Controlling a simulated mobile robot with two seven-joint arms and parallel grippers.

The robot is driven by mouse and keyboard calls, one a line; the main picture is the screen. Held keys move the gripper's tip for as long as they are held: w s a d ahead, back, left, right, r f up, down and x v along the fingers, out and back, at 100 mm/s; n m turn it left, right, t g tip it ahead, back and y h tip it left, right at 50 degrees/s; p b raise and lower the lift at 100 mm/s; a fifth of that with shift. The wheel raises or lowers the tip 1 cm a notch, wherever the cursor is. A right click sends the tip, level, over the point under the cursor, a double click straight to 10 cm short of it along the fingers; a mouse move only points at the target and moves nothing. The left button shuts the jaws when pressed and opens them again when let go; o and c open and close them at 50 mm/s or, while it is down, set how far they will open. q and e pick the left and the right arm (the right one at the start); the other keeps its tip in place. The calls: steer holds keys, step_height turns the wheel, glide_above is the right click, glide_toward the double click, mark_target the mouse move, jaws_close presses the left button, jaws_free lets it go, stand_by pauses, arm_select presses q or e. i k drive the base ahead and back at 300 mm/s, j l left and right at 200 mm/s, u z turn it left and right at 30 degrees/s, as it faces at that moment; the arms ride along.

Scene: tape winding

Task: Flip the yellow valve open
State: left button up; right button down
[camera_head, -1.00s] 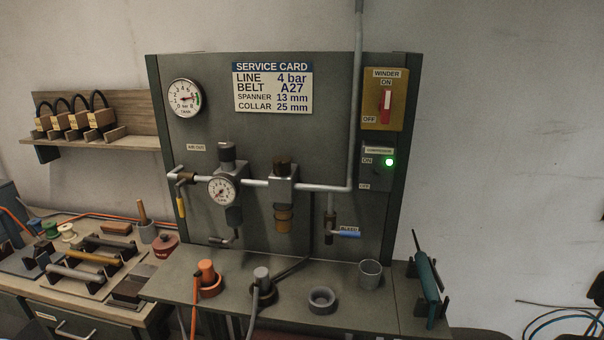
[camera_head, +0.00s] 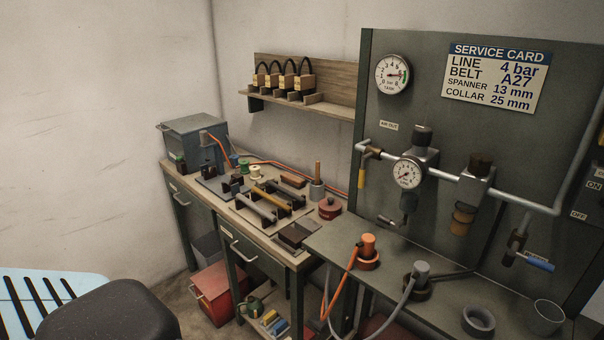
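The yellow valve handle (camera_head: 361,178) hangs down from the left end of the grey pipe, just below the AIR OUT label (camera_head: 388,126) on the panel. It points downward, across the line of the pipe. To its right the pipe passes the regulator with its small round gauge (camera_head: 408,173). A blue handle (camera_head: 540,264) sits on a separate drop pipe at the lower right. Neither of my grippers shows in the head view.
A grey bench shelf below the panel carries an orange connector (camera_head: 368,250), a grey connector (camera_head: 421,273), a ring (camera_head: 478,320) and a cup (camera_head: 547,315). The left workbench holds tools and a red pot (camera_head: 330,207).

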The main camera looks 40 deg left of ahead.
mark_target(361, 170)
steer(key=u, duration=0.8)
